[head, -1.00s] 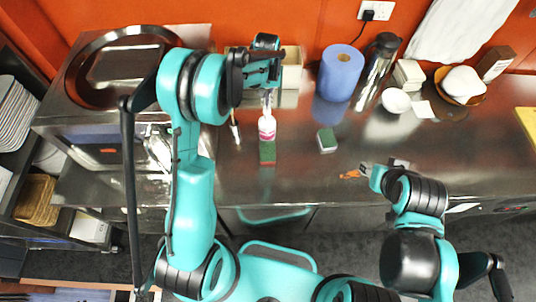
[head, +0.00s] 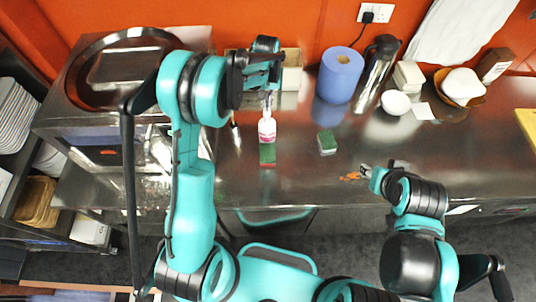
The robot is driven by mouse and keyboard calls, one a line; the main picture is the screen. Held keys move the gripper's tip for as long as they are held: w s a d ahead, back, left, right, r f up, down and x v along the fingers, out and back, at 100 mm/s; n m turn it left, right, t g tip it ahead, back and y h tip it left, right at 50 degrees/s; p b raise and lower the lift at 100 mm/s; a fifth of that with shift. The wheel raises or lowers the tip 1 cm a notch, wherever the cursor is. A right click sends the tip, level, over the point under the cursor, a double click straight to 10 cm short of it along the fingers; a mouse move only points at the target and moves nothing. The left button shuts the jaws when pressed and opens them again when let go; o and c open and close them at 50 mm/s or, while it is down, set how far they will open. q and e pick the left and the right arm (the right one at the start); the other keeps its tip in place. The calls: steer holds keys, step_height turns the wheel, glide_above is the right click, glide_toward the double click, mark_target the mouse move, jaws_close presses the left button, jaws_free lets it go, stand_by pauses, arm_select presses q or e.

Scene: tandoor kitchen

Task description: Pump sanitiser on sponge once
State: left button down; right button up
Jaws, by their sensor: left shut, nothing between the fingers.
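A white sanitiser bottle (head: 267,129) with a pink label stands upright on the steel counter. A green sponge (head: 267,154) lies directly in front of it. A second green sponge (head: 327,142) with a pale side lies to the right. My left gripper (head: 268,92) is shut and empty, pointing down right above the bottle. It hides the pump top, and I cannot tell whether it touches it. My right gripper (head: 366,171) is low over the counter's front part, away from bottle and sponges. Its jaws are too small to read.
A blue paper roll (head: 341,74) and a steel flask (head: 378,70) stand at the back. Orange-brown bits (head: 350,176) lie by my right gripper. A brush-like tool (head: 235,136) lies left of the bottle. A bowl (head: 396,102) sits further right. The counter between is clear.

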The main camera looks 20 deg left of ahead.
mark_target(267, 112)
arm_select(q)
steer(key=shift+f, duration=0.15)
steer(key=shift+f+b, duration=1.4)
steer(key=shift+f, duration=0.1)
steer(key=shift+r, duration=0.15)
steer(key=shift+r+p, duration=0.75)
steer(key=shift+r, duration=0.75)
step_height(267, 112, up, 6)
steer(key=p, duration=0.3)
steer(key=shift+s, duration=0.1)
